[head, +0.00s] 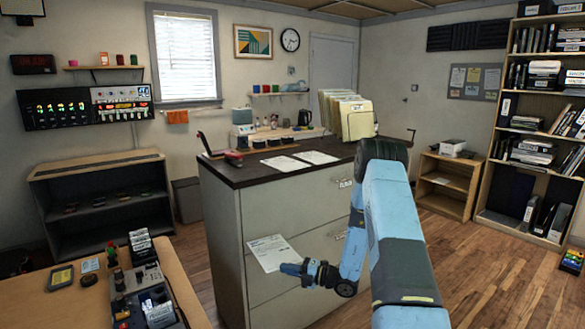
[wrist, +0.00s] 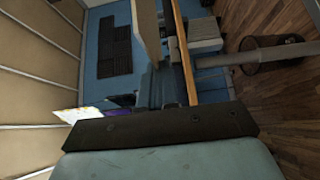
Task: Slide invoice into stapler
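A white printed sheet, the invoice (head: 266,250), is held in the air in front of the cabinet's drawers. My gripper (head: 287,268) is at its lower right edge and appears shut on it; the fingertips are small and partly hidden. In the wrist view a pale sheet corner (wrist: 78,115) shows at the left, beyond the dark gripper part. A small red and dark object, possibly the stapler (head: 234,158), lies on the left part of the dark countertop (head: 262,178), above and left of the sheet.
Two white sheets (head: 285,163) lie on the countertop, with a stack of cream folders (head: 352,118) at its right end. A wooden desk (head: 185,285) with office devices stands at lower left. A low shelf (head: 447,184) and tall bookcase (head: 486,190) stand right. Open floor lies between.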

